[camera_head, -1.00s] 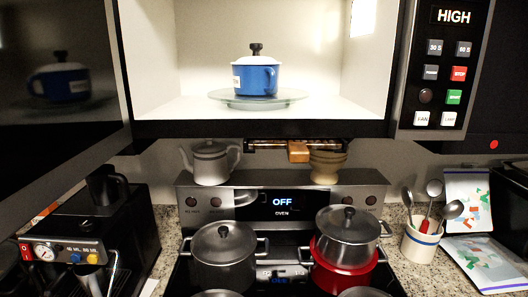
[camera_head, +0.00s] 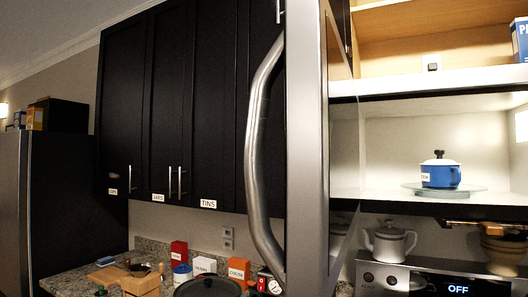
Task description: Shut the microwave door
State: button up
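The microwave door (camera_head: 309,150) stands wide open, seen nearly edge-on in the middle of the head view. Its long curved metal handle (camera_head: 258,150) is on the door's left side. The lit microwave cavity (camera_head: 390,150) is open to the right of the door. A blue pot with a white lid (camera_head: 440,171) sits inside on the glass turntable (camera_head: 416,188). My gripper is not in view.
Dark wall cabinets (camera_head: 170,110) are left of the door, and a dark fridge (camera_head: 70,200) stands at far left. Boxes, canisters and a dark lidded pot (camera_head: 205,287) crowd the counter below. A white teapot (camera_head: 388,241) stands on the oven's back panel (camera_head: 430,280).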

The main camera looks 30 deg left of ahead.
aim_at(322, 209)
jog(key=j, duration=0.8)
jog(key=i+j, duration=0.15)
jog(key=j, duration=0.65)
